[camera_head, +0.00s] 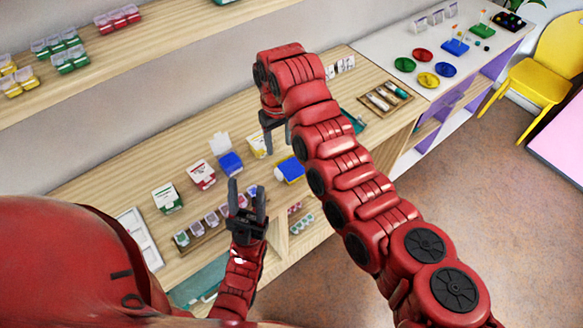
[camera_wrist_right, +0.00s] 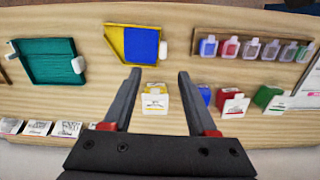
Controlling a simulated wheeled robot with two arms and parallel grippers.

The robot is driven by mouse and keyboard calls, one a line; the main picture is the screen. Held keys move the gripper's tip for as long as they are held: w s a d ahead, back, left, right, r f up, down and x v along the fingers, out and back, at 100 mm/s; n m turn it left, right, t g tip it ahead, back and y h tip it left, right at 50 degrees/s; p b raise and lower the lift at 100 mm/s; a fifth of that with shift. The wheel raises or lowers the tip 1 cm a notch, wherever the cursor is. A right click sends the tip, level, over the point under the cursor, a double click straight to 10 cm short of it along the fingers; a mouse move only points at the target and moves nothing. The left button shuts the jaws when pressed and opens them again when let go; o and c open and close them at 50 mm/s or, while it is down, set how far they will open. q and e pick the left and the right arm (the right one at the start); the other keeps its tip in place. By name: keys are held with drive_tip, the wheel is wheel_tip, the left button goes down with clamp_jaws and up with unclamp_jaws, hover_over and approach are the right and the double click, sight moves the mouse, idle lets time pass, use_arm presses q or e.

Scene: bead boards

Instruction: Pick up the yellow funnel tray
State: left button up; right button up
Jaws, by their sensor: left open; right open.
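The funnel tray (camera_wrist_right: 108,33) has yellow walls and a blue inside with a slanted front edge. It lies flat on the wooden counter, just beyond and slightly left of my right fingertips in the wrist view. It also shows in the head view (camera_head: 290,168), partly hidden by my right arm. My right gripper (camera_wrist_right: 158,78) is open and empty, its fingers apart from the tray; its jaws show below my right arm in the head view (camera_head: 274,133). My left gripper (camera_head: 247,197) is open and empty, pointing up near the counter's front edge.
A green tray (camera_wrist_right: 50,62) lies left of the funnel tray in the wrist view. A rack (camera_wrist_right: 250,45) of small bottles lies to its right. A yellow box (camera_wrist_right: 155,101) shows between my right fingers, with blue, red and green boxes (camera_wrist_right: 271,97) alongside.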

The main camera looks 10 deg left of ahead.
drive_tip(key=b, duration=0.2)
hover_over(279, 172)
drive_tip(key=f, duration=0.5)
drive_tip(key=shift+w+d, duration=0.1)
drive_tip(key=shift+w, duration=0.1)
drive_tip(key=shift+f, duration=0.35)
wheel_tip(279, 172, down, 2)
drive_tip(key=shift+d+f+p, duration=0.1)
drive_tip(key=shift+p, duration=0.8)
drive_tip(key=f+p, duration=0.1)
drive_tip(key=f, duration=0.1)
drive_tip(key=f+p, duration=0.1)
drive_tip(key=shift+s+f+p, duration=0.25)
drive_tip(key=shift+f+p, duration=0.05)
drive_tip(key=shift+f, duration=0.05)
drive_tip(key=shift+w+f, duration=0.1)
drive_tip(key=shift+f, duration=0.55)
drive_tip(key=shift+a, duration=0.2)
clamp_jaws()
